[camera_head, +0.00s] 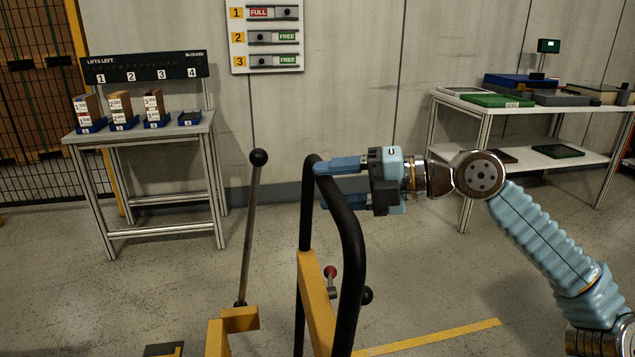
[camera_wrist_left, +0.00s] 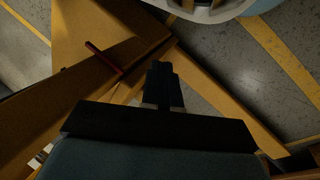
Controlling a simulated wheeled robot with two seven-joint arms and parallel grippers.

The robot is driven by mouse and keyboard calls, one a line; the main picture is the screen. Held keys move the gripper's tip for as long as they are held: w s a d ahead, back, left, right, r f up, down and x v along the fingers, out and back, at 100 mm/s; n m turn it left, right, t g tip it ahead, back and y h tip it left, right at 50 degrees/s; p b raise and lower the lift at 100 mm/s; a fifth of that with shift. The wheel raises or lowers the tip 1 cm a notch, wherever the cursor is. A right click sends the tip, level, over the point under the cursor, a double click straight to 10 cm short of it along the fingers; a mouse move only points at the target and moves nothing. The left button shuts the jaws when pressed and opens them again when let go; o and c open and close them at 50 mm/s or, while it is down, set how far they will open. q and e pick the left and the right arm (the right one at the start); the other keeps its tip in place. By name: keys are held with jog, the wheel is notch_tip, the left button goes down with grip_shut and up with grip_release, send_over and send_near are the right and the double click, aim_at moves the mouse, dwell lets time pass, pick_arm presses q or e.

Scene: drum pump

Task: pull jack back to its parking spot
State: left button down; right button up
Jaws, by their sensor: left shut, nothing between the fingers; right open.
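The jack shows at the bottom middle of the head view, with a yellow frame (camera_head: 318,300) and a tall black looped handle (camera_head: 352,262). A long lever (camera_head: 250,215) with a black ball stands to its left. A small red-knobbed lever (camera_head: 331,275) sits behind the handle. My right gripper (camera_head: 330,184) is open at the top of the handle, its fingers pointing left, one above the other. Contact with the bar cannot be told. My left gripper (camera_wrist_left: 164,75) is shut and empty in the left wrist view, above yellow-brown parts. It is outside the head view.
A yellow floor line (camera_head: 430,338) runs at lower right. A table (camera_head: 150,135) with small boxes stands at back left. A shelf table (camera_head: 480,160) with trays stands at back right. A panel (camera_head: 265,38) with FULL and FREE signs hangs on the wall.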

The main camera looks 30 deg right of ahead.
jog(key=shift+x, duration=1.5)
grip_shut()
